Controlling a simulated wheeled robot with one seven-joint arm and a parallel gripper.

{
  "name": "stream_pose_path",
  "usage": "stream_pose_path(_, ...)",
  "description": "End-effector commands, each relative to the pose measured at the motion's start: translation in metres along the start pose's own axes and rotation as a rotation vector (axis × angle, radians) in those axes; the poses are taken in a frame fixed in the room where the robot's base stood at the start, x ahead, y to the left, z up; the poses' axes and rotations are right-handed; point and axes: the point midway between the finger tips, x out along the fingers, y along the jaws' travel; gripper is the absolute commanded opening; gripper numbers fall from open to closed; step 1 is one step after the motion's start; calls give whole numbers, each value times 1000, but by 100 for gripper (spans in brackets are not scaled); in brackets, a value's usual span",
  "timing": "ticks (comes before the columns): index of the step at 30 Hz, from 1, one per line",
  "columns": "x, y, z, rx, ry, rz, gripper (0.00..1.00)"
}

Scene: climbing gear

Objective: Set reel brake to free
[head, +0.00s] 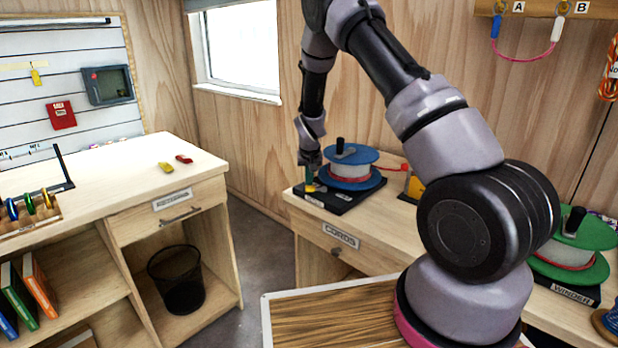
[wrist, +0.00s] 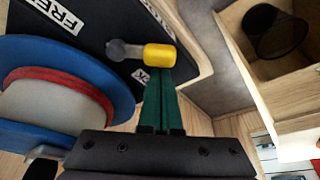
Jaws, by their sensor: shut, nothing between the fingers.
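The blue reel (head: 350,159) with pale cord and a red band sits on a black base (head: 343,199) on the wooden counter; it also shows in the wrist view (wrist: 60,90). The brake lever has a grey arm (wrist: 120,49) and a yellow knob (wrist: 160,57). The lever points right in the wrist view, away from the FREE label (wrist: 58,17). A second label (wrist: 140,74) is partly hidden by my gripper. My gripper (wrist: 161,85) has green fingers, shut and empty, with their tips right at the knob; I cannot tell whether they touch it.
A yellow-and-black item (head: 413,187) stands right of the blue reel, and a green reel (head: 570,252) on its own base is farther right. A drawer marked CORDS (head: 340,236) is below. A wire bin (head: 176,279) stands in the left bench. The floor between is clear.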

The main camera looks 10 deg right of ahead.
Motion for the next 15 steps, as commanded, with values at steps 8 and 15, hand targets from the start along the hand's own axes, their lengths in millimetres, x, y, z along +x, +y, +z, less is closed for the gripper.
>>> stream_pose_path(8, 0, 0, 0, 0, 0, 0, 0)
stream_pose_path(15, -1, 0, 1, -28, 0, -10, 0)
